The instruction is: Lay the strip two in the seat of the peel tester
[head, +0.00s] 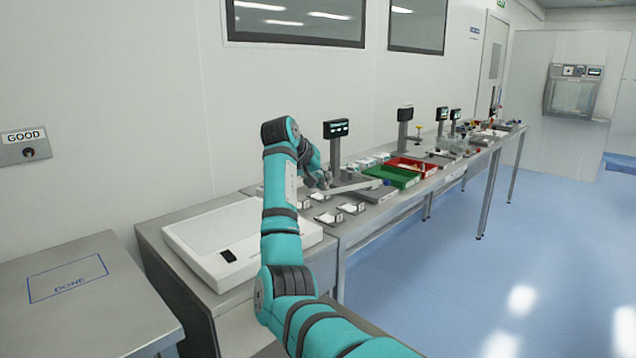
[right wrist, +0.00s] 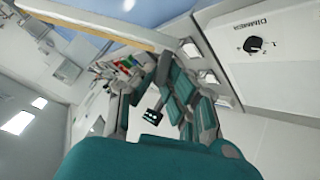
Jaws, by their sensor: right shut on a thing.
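My right gripper (head: 322,183), small and partly hidden by my own teal arm, is low over the bench beside the peel tester. It is shut on a thin pale strip (head: 354,187) that reaches out to the right across the tester's base. I cannot read a number on the strip. The peel tester (head: 336,130) has a dark display on a post and a grey base; its display also shows in the right wrist view (right wrist: 152,116). The seat cannot be made out, nor whether the strip touches it. My left gripper is not in view.
Several small holders with white pieces (head: 327,218) stand in front of the tester. A green tray (head: 392,177) and a red tray (head: 413,167) lie to its right. A white light box (head: 205,250) is at left, beside a table marked DONE (head: 100,310).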

